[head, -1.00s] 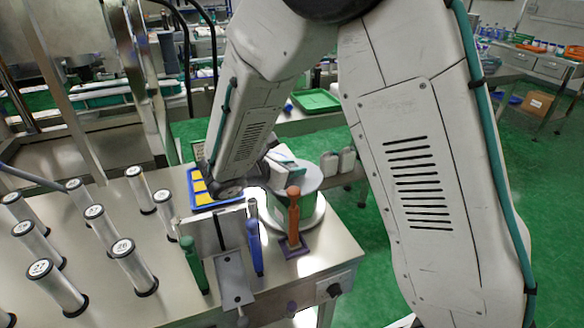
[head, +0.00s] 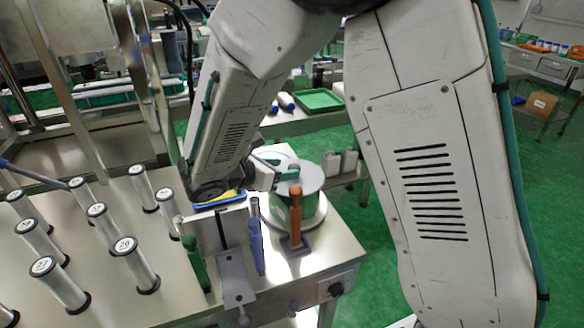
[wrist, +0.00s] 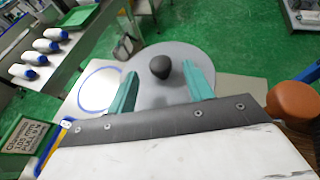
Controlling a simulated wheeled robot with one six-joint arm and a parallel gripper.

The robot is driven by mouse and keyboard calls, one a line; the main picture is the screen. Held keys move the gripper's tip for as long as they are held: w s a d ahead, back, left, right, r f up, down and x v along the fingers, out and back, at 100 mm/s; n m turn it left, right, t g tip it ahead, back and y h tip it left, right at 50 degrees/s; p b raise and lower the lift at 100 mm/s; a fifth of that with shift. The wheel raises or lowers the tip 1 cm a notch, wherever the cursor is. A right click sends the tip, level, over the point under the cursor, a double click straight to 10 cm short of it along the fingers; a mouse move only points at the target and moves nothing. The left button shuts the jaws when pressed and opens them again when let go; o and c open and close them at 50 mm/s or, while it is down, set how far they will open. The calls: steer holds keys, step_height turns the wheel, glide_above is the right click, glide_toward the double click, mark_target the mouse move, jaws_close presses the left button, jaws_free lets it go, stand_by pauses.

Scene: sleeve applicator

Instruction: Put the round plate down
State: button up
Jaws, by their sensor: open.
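The round plate is a flat grey disc with a dark knob in its middle (wrist: 175,91). In the head view the plate (head: 313,180) lies level on top of a green drum (head: 312,207), which stands on a pale round base at the table corner. My gripper (wrist: 161,76) has teal fingers spread apart, one on each side of the knob, with gaps visible. In the head view my gripper (head: 285,168) reaches over the plate's left part and hides some of it.
A blue ring (wrist: 82,88) is marked on the white surface left of the plate. An upright orange-brown handle (head: 296,215), a blue handle (head: 256,247) and a green handle (head: 194,263) stand close in front. Several numbered clear cylinders (head: 137,265) crowd the table's left.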

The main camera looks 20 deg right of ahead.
steer(key=v, duration=0.7)
steer(key=s+d+r+m+g+y, duration=0.4)
steer(key=s+d+r+m+g, duration=0.2)
steer(key=s+d+m, duration=0.5)
steer(key=s+d+r+m+t+y, duration=0.2)
steer(key=s+m+y, duration=0.6)
steer(key=s+m, duration=0.3)
steer(key=shift+s+d+r+m+y, duration=0.2)
steer(key=shift+s+r+m+y, duration=0.15)
steer(key=shift+s, duration=1.5)
